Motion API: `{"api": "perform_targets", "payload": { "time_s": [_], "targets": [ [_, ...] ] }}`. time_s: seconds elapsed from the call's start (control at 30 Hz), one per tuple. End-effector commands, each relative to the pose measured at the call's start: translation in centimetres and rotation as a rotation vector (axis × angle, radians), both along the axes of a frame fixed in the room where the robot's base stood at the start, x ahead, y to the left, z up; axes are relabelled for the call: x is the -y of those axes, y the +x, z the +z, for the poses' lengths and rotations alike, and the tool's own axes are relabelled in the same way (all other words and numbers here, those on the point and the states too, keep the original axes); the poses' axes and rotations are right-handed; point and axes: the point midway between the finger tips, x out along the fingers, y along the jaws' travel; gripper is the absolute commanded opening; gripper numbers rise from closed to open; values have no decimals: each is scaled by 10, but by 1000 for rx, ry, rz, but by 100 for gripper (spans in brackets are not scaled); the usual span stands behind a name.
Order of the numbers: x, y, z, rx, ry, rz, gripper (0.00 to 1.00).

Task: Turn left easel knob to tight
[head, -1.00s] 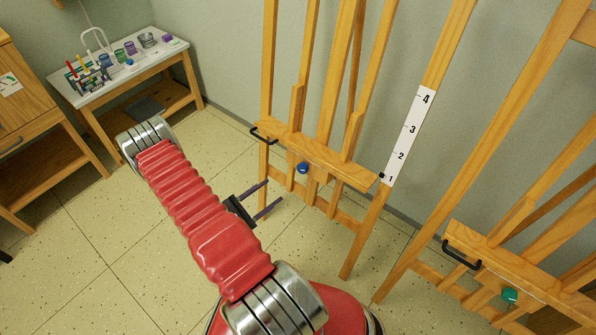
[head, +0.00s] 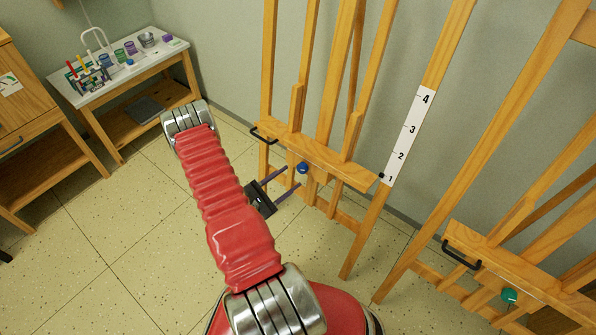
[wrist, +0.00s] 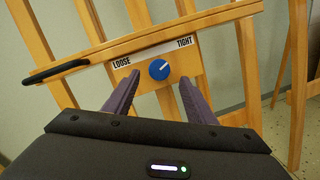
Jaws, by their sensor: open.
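The left easel (head: 330,157) stands against the wall with a blue knob (head: 303,168) below its ledge. In the wrist view the blue knob (wrist: 159,69) sits under a white label strip (wrist: 153,50) reading LOOSE at left and TIGHT at right. The knob's white mark points up and to the right, toward the TIGHT side. My gripper (head: 292,178) is open, its two purple fingers pointing at the knob. In the wrist view the fingers (wrist: 158,95) lie to either side below the knob, with nothing between them. They appear short of the knob.
A second easel with a green knob (head: 509,296) and black handle (head: 461,256) stands at right. A black handle (head: 263,136) is on the left easel's ledge. The floor between is clear.

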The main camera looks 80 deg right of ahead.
Motion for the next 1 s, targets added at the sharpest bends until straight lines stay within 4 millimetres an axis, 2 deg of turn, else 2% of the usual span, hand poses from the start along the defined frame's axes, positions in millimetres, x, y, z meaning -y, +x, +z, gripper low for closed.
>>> {"api": "perform_targets", "payload": {
  "time_s": [0.4,0.77,1.0],
  "targets": [
    [39,-26,0,1,-1,-2,51],
    [44,-28,0,0,0,-1,51],
    [43,-28,0,0,0,-1,36]
  ]
}}
